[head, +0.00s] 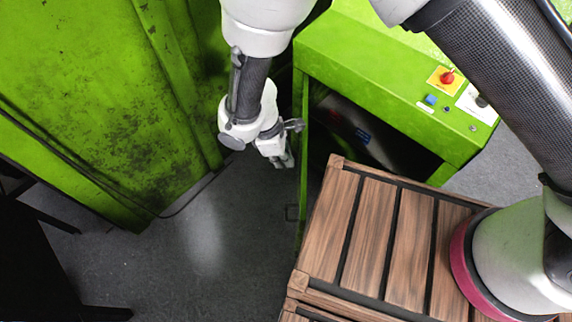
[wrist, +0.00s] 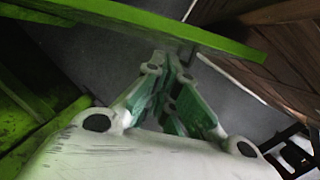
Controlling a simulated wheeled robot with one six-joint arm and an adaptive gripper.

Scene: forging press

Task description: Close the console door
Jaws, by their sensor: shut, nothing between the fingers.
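The green console (head: 355,60) stands at the upper right in the head view, and its dark inside shows through the open front. Its door (head: 303,155) stands open and is seen nearly edge-on as a thin green panel. My gripper (head: 287,163) is shut and empty, just left of the door and pointing down. In the wrist view, my fingers (wrist: 170,65) point towards a green-edged panel (wrist: 200,36), likely the door. I cannot tell whether they touch it.
A slatted wooden crate or pallet (head: 375,235) stands right of the door, close to it. A large green press body (head: 100,110) rises on the left. Grey floor (head: 215,240) is free between them. A red button (head: 447,77) sits on the console top.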

